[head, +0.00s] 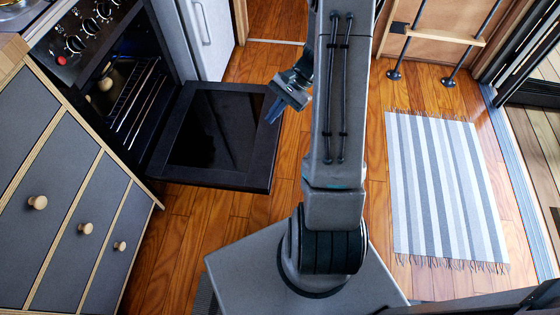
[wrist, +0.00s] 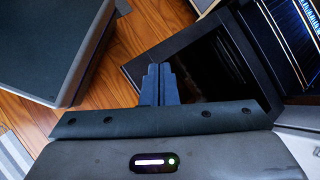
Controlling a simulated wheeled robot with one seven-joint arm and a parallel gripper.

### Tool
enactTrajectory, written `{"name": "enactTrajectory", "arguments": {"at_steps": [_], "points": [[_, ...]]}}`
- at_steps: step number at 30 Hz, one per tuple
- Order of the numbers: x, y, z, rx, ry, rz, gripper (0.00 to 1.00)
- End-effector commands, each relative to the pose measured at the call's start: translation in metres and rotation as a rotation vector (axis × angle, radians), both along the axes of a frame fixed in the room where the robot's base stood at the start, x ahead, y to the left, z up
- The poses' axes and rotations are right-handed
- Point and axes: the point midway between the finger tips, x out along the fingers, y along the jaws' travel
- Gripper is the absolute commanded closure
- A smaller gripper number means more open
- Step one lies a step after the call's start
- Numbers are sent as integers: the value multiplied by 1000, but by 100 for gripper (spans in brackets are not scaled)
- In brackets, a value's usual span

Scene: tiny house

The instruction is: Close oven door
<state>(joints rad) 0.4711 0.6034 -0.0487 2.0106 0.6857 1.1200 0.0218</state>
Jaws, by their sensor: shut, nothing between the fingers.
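The oven (head: 118,70) stands at the upper left in the head view. Its door (head: 215,130) is dropped wide open, with a dark glass panel facing up. The oven's inside, with a wire rack, shows. My gripper (head: 275,112) is at the door's outer right edge, with its blue fingers pointing down and left. In the wrist view, my gripper (wrist: 160,72) has its two fingers together with nothing between them. The door (wrist: 215,70) lies just beyond and to the right of the fingertips there. Whether they touch it I cannot tell.
Drawers with round wooden knobs (head: 85,228) stand left of the door. A grey cabinet (head: 207,35) stands beside the oven. The wooden floor (head: 205,215) around the door is clear. A striped rug (head: 445,185) lies to the right.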

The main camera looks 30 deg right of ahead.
Motion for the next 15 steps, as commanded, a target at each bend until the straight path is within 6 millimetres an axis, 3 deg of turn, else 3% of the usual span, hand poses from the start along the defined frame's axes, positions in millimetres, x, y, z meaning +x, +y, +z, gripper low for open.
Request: {"name": "enactTrajectory", "arguments": {"at_steps": [1,8,15], "points": [[4,-11,-29,40,30,-65,100],[16,-53,-126,213,124,-342,100],[9,-92,-236,387,199,-632,100]]}}
